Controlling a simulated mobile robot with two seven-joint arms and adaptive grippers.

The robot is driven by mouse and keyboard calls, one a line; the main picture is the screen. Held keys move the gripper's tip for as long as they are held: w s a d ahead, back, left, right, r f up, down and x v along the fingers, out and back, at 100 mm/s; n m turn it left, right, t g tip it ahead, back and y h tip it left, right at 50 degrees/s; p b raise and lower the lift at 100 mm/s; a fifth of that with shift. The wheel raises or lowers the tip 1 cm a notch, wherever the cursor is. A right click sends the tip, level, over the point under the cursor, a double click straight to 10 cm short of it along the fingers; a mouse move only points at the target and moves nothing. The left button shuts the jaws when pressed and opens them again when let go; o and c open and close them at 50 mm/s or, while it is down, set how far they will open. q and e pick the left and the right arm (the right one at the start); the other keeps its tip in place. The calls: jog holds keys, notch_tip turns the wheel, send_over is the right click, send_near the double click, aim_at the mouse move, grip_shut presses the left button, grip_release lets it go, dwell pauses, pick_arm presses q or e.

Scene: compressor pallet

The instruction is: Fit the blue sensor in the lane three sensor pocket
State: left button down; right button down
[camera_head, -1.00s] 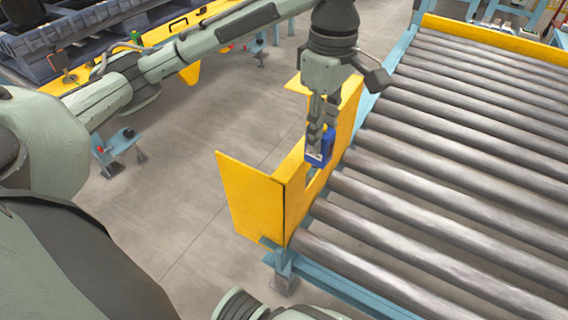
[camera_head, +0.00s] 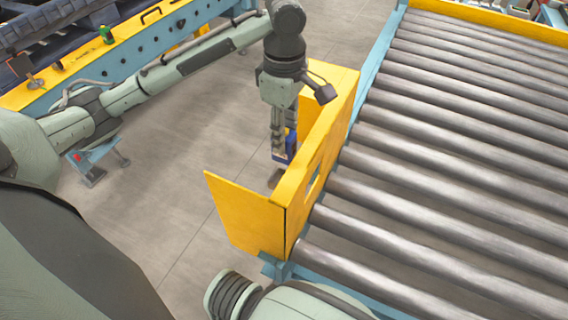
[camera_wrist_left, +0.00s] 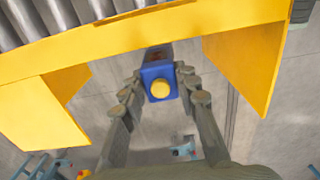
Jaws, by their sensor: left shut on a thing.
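My left gripper (camera_head: 279,152) is shut on the blue sensor (camera_head: 291,146), which hangs beneath the wrist on the left, floor side of the yellow bracket (camera_head: 325,130). In the left wrist view the blue sensor (camera_wrist_left: 150,72) sits between the fingertips, with a round yellow face toward the camera. The yellow bracket (camera_wrist_left: 140,42) runs across the top there, with a side plate on each side of the sensor. An opening in the bracket's long wall shows in the head view; whether it is the lane three pocket, I cannot tell. My right gripper is out of view.
The roller conveyor (camera_head: 450,140) fills the right side, beside the bracket. A blue and yellow frame (camera_head: 120,55) stands at the upper left with a small green item (camera_head: 106,34) on it. Grey floor (camera_head: 165,185) lies clear left of the bracket.

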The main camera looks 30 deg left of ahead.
pick_arm(q)
notch_tip(320, 180, down, 5)
jog(key=shift+f, duration=2.4)
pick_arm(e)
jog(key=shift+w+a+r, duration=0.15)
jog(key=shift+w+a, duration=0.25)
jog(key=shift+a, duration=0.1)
pick_arm(q)
jog(key=c, duration=1.5)
grip_release()
jog(key=shift+f, duration=0.1)
jog(key=shift+c, duration=0.2)
jog(key=o, duration=0.4)
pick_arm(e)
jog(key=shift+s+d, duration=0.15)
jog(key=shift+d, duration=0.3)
